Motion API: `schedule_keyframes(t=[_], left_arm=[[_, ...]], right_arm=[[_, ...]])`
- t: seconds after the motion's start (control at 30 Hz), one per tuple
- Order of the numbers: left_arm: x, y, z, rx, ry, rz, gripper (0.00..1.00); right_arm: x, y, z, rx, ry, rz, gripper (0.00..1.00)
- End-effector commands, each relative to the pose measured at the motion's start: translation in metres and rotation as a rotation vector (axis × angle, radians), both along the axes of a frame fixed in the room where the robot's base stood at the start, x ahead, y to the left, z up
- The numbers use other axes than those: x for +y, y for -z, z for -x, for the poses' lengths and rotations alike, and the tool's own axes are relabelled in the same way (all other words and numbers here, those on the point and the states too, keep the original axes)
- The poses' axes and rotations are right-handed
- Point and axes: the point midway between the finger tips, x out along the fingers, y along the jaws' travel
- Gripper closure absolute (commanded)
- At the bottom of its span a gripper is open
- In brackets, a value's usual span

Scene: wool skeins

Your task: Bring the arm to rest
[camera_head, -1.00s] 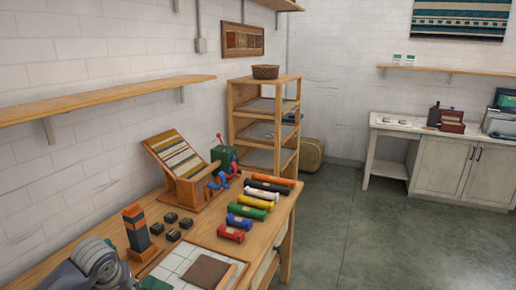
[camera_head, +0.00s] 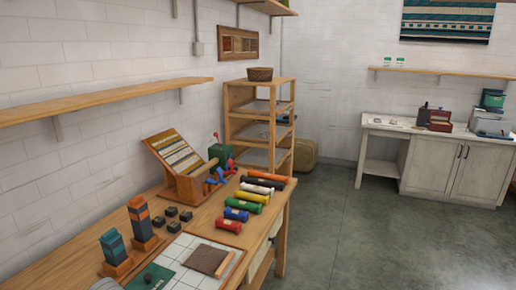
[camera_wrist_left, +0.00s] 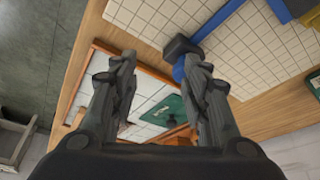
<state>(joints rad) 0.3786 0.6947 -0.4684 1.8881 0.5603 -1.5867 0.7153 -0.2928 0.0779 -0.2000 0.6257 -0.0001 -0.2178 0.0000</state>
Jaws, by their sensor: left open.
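My left gripper (camera_wrist_left: 158,62) shows in the left wrist view with its two fingers apart and nothing between them. It hangs above the table, over a white gridded surface and a wooden-edged board. In the head view only a small grey piece of my arm shows at the bottom left edge. A row of coloured wool skeins lies on the table, from the red skein (camera_head: 228,225) and the blue skein (camera_head: 236,214) back to the orange skein (camera_head: 273,177). My right gripper is not in view.
Several small dark blocks (camera_head: 172,211), a brown square (camera_head: 208,259) and a sample stand (camera_head: 178,160) are on the table. A wall shelf (camera_head: 100,102) hangs above.

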Motion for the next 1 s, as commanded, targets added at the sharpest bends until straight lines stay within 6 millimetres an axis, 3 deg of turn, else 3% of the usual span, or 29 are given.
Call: schedule_keyframes(t=[0.23, 0.47, 0.7, 1.0], left_arm=[[-0.055, 0.035, 0.054, 0.014, 0.164, 0.029, 0.57], [-0.099, 0.055, 0.135, 0.009, 0.304, 0.053, 0.57], [-0.101, 0.056, 0.195, 0.019, 0.338, 0.029, 0.57], [-0.087, 0.05, 0.248, 0.056, 0.334, -0.018, 0.57]], right_arm=[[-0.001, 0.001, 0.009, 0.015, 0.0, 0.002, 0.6], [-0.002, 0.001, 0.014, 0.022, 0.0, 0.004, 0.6], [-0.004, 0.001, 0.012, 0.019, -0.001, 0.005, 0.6], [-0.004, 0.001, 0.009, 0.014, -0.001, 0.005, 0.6]])
